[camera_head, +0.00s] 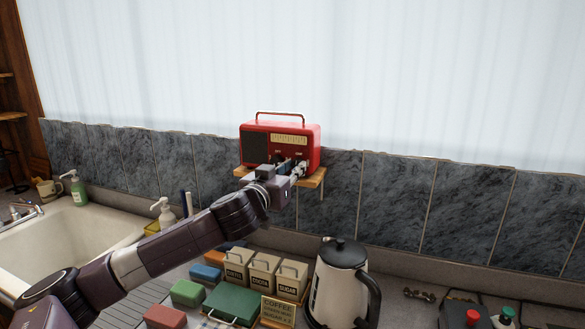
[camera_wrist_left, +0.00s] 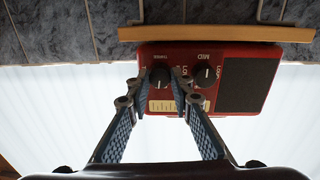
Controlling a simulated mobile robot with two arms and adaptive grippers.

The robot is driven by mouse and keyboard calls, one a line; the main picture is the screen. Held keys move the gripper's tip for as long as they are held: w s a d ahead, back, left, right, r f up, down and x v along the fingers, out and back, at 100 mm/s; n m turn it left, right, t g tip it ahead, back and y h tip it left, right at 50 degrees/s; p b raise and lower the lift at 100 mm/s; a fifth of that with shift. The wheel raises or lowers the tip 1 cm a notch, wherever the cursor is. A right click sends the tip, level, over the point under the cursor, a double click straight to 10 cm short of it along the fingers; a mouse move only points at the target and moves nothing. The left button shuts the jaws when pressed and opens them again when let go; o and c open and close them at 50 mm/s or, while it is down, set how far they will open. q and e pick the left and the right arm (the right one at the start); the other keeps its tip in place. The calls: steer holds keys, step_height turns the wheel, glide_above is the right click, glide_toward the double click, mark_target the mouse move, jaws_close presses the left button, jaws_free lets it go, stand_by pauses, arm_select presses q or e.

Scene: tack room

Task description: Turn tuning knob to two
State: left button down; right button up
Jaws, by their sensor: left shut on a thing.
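A red radio (camera_head: 310,142) with a handle and a pale dial stands on a small wooden shelf (camera_head: 316,181) against the wall. The left wrist view shows the radio (camera_wrist_left: 222,105) upside down. There my left gripper (camera_wrist_left: 160,82) has its fingertips on either side of the dark tuning knob (camera_wrist_left: 159,76), shut on it. The knob's setting is too small to read. A second knob (camera_wrist_left: 205,76), marked MID at one position, sits beside it, free. My right gripper is not in view.
Below my left arm, the counter holds a kettle (camera_head: 340,285), several canisters (camera_head: 262,273), a green box (camera_head: 233,303) and a coffee sign (camera_head: 277,312). A sink (camera_head: 75,240) is at left. Red and green buttons (camera_head: 473,316) are at lower right.

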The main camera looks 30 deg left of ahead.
arm_select(q)
steer(key=m+p, duration=0.2)
steer(key=m, duration=0.2)
steer(key=m+p, duration=0.2)
steer(key=m, duration=0.2)
steer(key=shift+r+m+g, duration=0.2)
steer(key=shift+m+g, duration=0.1)
steer(key=m+p, duration=0.2)
steer(key=m, duration=0.2)
steer(key=shift+y, duration=0.4)
steer(key=shift+m+p, duration=0.75)
steer(key=shift+m, duration=0.75)
steer(key=shift+f, duration=0.1)
steer(key=c, duration=1.7)
jaws_free()
steer(key=shift+d, duration=0.1)
steer(key=shift+s, duration=0.1)
